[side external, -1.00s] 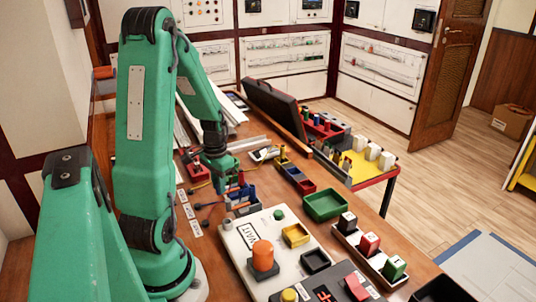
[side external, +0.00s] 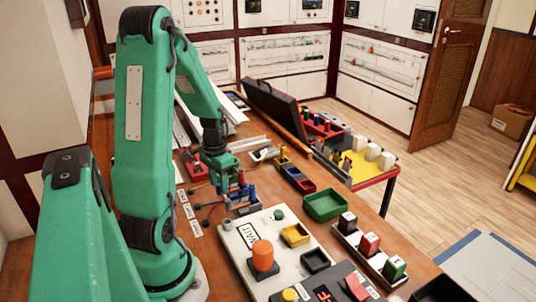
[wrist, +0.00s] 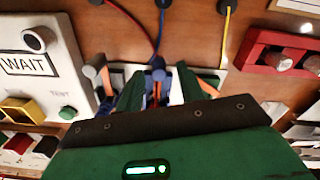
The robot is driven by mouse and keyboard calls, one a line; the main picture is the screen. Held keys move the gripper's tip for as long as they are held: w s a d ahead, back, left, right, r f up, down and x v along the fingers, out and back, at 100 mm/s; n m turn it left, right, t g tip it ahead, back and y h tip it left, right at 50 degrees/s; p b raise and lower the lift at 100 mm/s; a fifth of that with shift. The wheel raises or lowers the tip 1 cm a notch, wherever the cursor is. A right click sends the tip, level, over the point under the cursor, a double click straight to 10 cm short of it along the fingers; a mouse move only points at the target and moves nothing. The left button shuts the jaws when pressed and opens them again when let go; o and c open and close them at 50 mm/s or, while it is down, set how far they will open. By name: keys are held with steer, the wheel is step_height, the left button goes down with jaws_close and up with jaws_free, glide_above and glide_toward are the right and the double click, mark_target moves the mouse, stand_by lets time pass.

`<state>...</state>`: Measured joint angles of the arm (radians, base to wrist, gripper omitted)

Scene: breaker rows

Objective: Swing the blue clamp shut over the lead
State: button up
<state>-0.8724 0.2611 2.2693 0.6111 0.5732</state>
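The blue clamp (wrist: 157,80) stands raised between my gripper's fingers in the wrist view, at the picture's middle. A blue lead (wrist: 161,25) runs down toward it from the top edge. My gripper (wrist: 155,88) has its two green fingers apart, one on each side of the blue clamp. I cannot tell whether either finger touches it. In the side view my gripper (side external: 226,182) is over the terminal block (side external: 243,208), and its fingertips are partly hidden among the blue and red parts there. The seating of the lead is not clear.
A red lead (wrist: 130,18) and a yellow lead (wrist: 227,35) lie near the blue one. An orange lever (wrist: 103,78) stands left of my fingers. The white WAIT panel (wrist: 30,85) is at left, a red block (wrist: 285,55) at right. A green tray (side external: 325,205) stands beyond.

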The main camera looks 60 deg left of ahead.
steer(key=shift+r, duration=3.6)
steer(key=shift+w+r, duration=0.1)
steer(key=w+d+r+m+t+y, duration=0.1)
steer(key=w+d+r, duration=0.1)
steer(key=d+r, duration=0.3)
steer(key=w+d+r+m+t, duration=0.1)
steer(key=w+d+r, duration=0.15)
steer(key=d, duration=0.55)
steer(key=s+d+r+t, duration=0.1)
steer(key=s+d+r, duration=0.1)
steer(key=d, duration=0.4)
steer(key=s+d+r+m+t+h, duration=0.1)
steer(key=d+r+t, duration=0.1)
steer(key=d, duration=0.4)
steer(key=shift+s+d+r+t, duration=0.3)
steer(key=shift+s+d+r, duration=0.1)
steer(key=shift+r, duration=0.2)
